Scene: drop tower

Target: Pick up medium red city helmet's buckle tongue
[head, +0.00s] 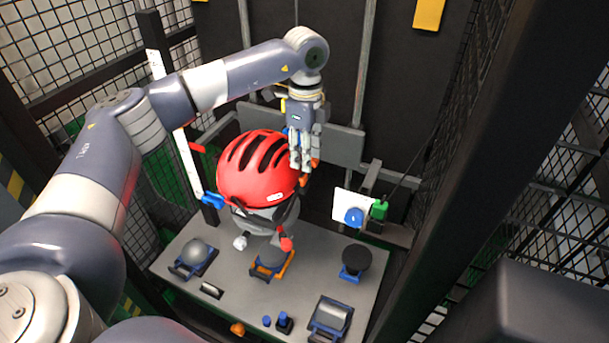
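The red helmet (250,165) with dark vents sits on a grey headform (262,218) above the grey plate. Dark straps hang from its rim at the front right. A small red piece (287,243) shows at the lower end of the strap area, and a small pale piece (240,243) shows lower left. I cannot tell which, if either, is the buckle tongue. My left gripper (301,165) points down at the helmet's right side, overlapping its edge in the view. Whether it touches the helmet, and its finger gap, are unclear. My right gripper is not in view.
A white panel with a blue knob (354,217) stands at right. Mesh walls and dark posts close in both sides.

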